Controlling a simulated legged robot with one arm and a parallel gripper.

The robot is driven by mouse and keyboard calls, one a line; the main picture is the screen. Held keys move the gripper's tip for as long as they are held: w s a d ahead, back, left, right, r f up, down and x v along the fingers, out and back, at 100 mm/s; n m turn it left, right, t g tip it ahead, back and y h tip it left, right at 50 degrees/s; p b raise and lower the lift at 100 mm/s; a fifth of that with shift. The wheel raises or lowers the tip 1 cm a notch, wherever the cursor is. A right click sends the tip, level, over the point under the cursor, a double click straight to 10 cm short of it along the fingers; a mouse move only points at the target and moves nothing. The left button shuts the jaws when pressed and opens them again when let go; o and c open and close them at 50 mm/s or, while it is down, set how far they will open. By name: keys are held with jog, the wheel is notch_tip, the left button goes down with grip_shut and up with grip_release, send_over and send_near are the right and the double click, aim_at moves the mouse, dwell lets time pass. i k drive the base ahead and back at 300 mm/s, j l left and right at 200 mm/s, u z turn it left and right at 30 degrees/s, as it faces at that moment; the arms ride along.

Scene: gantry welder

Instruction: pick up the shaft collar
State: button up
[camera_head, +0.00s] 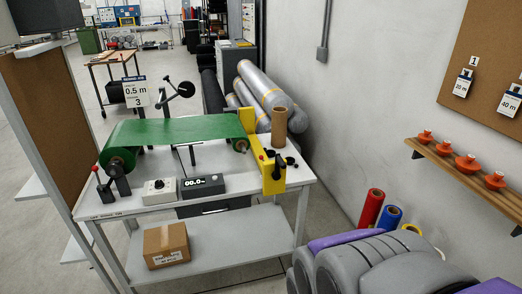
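I cannot pick out the shaft collar with certainty. Small dark round parts (285,162) are at the right end of the white workbench (225,194), beside a yellow upright (272,172); they are too small to identify. Several orange pieces with small knobs (466,164) stand in a row on a wooden wall shelf (490,190) at the right.
A green sheet (180,130) spans rollers on the bench. A control box (159,189), a display (203,185) and a cardboard tube (279,127) stand there. A cardboard box (166,245) is on the lower shelf. Colored rolls (372,207) stand by the wall.

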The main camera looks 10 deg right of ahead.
aim_at(269, 152)
jog(key=i+z, duration=0.1)
jog(key=i, duration=0.65)
jog(key=i+j+z, duration=0.15)
jog(key=i, duration=0.6)
jog(key=i+j+z, duration=0.1)
jog(key=i, duration=0.65)
